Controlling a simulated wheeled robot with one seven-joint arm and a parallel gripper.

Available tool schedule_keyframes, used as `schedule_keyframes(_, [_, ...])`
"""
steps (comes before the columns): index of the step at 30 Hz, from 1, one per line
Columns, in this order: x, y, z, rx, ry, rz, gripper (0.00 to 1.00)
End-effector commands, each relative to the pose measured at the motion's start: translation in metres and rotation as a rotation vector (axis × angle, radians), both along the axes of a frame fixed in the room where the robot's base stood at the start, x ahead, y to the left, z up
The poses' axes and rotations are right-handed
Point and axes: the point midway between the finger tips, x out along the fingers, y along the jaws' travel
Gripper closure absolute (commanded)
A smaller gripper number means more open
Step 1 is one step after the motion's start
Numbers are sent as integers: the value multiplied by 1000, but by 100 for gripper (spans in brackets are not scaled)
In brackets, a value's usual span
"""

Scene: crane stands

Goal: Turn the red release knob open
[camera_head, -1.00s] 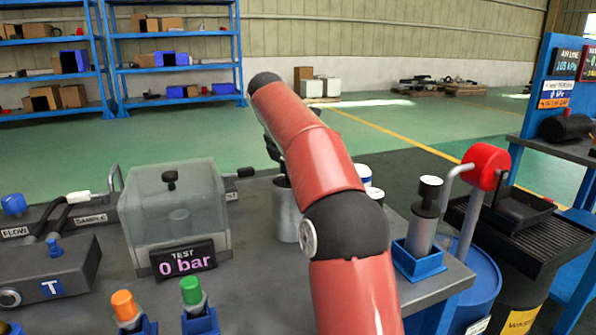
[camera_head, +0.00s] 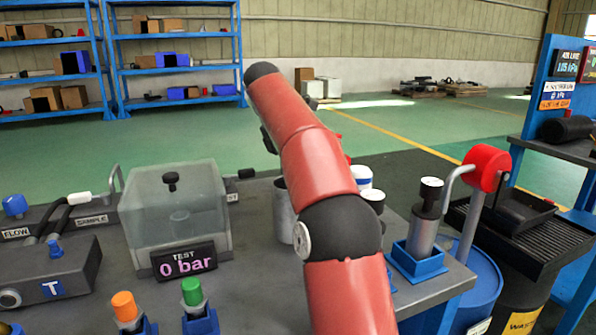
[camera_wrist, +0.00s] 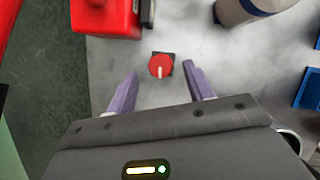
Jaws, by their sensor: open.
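The red release knob (camera_wrist: 161,66) shows in the wrist view, round with a pale pointer line, on a dark square base on the grey table top. My gripper (camera_wrist: 160,82) is open, its two purple fingers apart on either side of the picture's middle. The knob appears beyond the fingertips and roughly midway between them. Nothing is between the fingers. In the head view my red arm hides the gripper, and I cannot make out the knob there.
A red body (camera_wrist: 105,15) lies close left of the knob. A cylindrical container (camera_wrist: 250,8) stands at the upper right. On the table stand a clear test chamber (camera_head: 178,205), a blue holder with a dark-topped cylinder (camera_head: 418,262), and orange and green-capped bottles. The table's left edge is near in the wrist view.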

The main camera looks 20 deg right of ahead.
Motion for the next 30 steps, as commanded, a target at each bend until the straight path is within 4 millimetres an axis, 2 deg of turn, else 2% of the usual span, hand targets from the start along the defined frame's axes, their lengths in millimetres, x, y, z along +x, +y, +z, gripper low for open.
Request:
schedule_keyframes(7, [-2, 11, 25, 1, -4, 2, 48])
schedule_keyframes(21, [-30, 98, 24, 0, 0, 4, 48])
schedule_keyframes(25, [-35, 114, 24, 0, 0, 2, 48])
schedule_keyframes(30, [-38, 124, 24, 0, -1, -1, 48])
